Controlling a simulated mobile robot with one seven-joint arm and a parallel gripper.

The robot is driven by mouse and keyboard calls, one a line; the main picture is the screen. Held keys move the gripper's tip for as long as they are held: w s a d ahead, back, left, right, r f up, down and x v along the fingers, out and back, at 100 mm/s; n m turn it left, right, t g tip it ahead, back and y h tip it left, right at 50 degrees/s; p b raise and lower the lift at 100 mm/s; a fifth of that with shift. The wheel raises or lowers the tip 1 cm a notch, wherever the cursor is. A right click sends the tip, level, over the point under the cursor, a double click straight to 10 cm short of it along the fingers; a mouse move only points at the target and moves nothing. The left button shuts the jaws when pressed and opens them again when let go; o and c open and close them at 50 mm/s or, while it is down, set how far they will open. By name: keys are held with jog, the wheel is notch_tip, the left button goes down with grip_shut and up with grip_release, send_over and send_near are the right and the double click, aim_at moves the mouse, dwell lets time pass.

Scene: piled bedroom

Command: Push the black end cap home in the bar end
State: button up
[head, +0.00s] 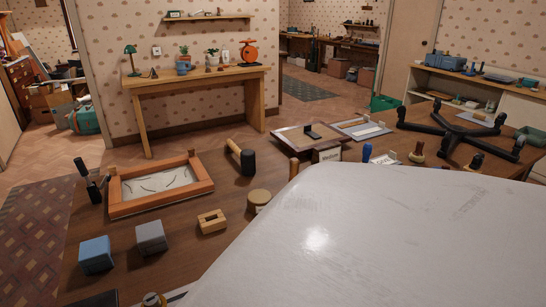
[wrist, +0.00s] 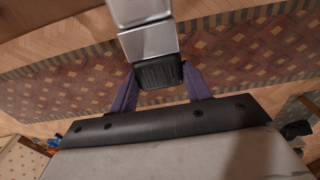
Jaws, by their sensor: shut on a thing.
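In the wrist view my gripper (wrist: 159,70) is shut, its two purple-blue fingers on either side of the black end cap (wrist: 158,77). The cap is dark with a ribbed face. Directly beyond it is a silver-grey bar (wrist: 148,42), lined up with the cap and running to the top edge. The cap appears to meet the bar end, but I cannot tell whether a gap is left or how deep it sits. In the head view the gripper, cap and bar end do not show; a large white surface covers the lower right.
The head view shows a wooden table with an orange-framed tray (head: 117,191), a blue block (head: 95,254), a grey block (head: 151,237), a slotted wooden block (head: 212,221), a black-headed mallet (head: 247,161) and a black star base (head: 462,132). Bare tabletop lies between them.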

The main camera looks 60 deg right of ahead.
jog(key=shift+s+d, duration=0.1)
jog(key=shift+d, duration=0.1)
jog(key=o, duration=1.1)
jog(key=shift+o, duration=0.5)
jog(key=o, duration=0.3)
jog(key=shift+a, duration=0.1)
jog(key=shift+o, duration=1)
